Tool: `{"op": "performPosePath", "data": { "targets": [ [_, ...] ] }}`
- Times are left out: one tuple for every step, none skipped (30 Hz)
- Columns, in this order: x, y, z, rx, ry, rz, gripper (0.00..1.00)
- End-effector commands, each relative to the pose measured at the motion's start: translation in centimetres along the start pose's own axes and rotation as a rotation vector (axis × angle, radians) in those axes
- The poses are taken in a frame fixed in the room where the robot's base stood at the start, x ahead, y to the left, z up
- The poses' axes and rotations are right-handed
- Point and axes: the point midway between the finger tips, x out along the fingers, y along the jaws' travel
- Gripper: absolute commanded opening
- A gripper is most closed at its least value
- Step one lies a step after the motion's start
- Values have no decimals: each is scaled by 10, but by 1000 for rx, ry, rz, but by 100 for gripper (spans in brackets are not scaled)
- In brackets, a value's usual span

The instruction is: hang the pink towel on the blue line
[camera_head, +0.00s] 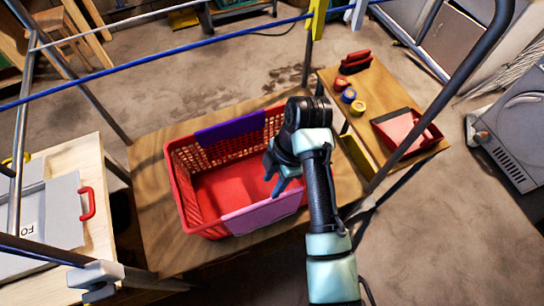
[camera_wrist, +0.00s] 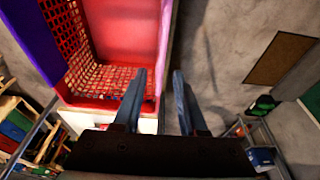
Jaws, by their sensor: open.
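The pink towel (camera_head: 262,214) hangs over the near rim of the red basket (camera_head: 186,205). In the wrist view a strip of the pink towel (camera_wrist: 165,35) runs along the basket's right edge. My gripper (camera_head: 272,178) is open and empty, pointing down at the basket near the towel's right part. In the wrist view my fingers (camera_wrist: 160,78) lie on either side of the pink edge; I cannot tell how far below the tips it is. The blue line (camera_head: 150,58) crosses the upper left of the head view.
A purple cloth (camera_head: 230,127) hangs over the basket's far rim. The basket stands on a wooden table (camera_head: 160,255). A small table at right holds tape rolls (camera_head: 348,96) and a red tray (camera_head: 402,132). A dark slanted pole (camera_head: 445,95) stands right of my arm.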

Motion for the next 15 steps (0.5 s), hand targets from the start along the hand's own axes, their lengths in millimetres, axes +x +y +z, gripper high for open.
{"op": "performPosePath", "data": {
  "targets": [
    [2,-3,0,-6,5,-11,41],
    [4,-3,0,-9,7,-13,41],
    [6,-3,0,-10,7,-13,41],
    [8,-3,0,-10,6,-13,41],
    [10,-3,0,-10,6,-12,41],
    [12,-3,0,-9,6,-12,41],
    [15,-3,0,-9,5,-11,41],
    [17,-3,1,-9,5,-11,41],
    [21,-3,1,-9,5,-11,41],
    [24,-3,1,-8,5,-11,41],
    [28,-3,1,-8,5,-11,41],
    [32,-3,1,-8,4,-10,41],
    [36,-3,1,-8,4,-10,41],
    [40,-3,1,-8,4,-10,41],
    [45,-3,1,-8,4,-9,41]
  ]
}}
